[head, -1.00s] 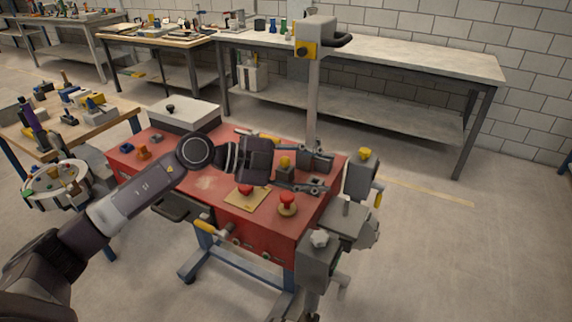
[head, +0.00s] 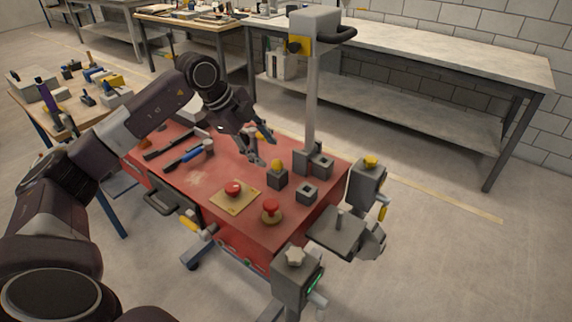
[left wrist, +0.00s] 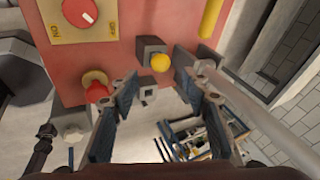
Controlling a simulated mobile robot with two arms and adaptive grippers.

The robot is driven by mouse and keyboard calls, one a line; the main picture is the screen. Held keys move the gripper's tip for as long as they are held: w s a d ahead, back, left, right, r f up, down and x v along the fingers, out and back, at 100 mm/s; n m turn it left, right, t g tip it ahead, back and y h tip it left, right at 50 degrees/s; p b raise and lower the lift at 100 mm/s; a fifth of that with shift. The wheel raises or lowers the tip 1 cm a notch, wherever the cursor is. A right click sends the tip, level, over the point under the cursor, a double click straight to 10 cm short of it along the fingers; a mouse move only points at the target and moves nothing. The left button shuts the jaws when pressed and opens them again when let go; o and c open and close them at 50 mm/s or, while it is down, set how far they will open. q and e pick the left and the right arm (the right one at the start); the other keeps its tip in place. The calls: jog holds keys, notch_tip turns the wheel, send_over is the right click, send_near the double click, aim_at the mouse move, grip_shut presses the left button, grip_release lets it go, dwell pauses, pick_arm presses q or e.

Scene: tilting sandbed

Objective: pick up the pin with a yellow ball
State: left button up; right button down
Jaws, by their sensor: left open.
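The pin with a yellow ball (head: 277,165) stands upright in a dark grey block (head: 277,182) on the red table top (head: 200,180). In the left wrist view its yellow ball (left wrist: 160,62) lies near the centre, beyond and between the two fingers. My left gripper (head: 262,149) is open and empty, pointing down just behind and left of the ball in the head view. Its fingertips look close to the ball but apart from it; the exact gap is hard to tell. My right gripper is in neither view.
Grey blocks with holes (head: 307,191) stand right of the pin. A red knob on a plate (head: 233,189) and a red mushroom button (head: 271,209) sit in front. A tall grey post (head: 312,95) rises behind. Blue-handled tools (head: 187,158) lie at the left.

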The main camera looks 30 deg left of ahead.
aim_at(275, 161)
pick_arm(q)
jog(key=p+x, duration=0.1)
jog(key=x, duration=0.2)
jog(key=shift+s, duration=0.1)
jog(key=x, duration=0.2)
jog(key=shift+w+f+p, duration=0.2)
jog(key=shift+w+p, duration=0.05)
jog(key=shift+p, duration=0.1)
jog(key=shift+w+d+f, duration=0.1)
jog(key=shift+w+f, duration=0.1)
jog(key=shift+f, duration=0.2)
jog(key=c, duration=0.5)
grip_shut()
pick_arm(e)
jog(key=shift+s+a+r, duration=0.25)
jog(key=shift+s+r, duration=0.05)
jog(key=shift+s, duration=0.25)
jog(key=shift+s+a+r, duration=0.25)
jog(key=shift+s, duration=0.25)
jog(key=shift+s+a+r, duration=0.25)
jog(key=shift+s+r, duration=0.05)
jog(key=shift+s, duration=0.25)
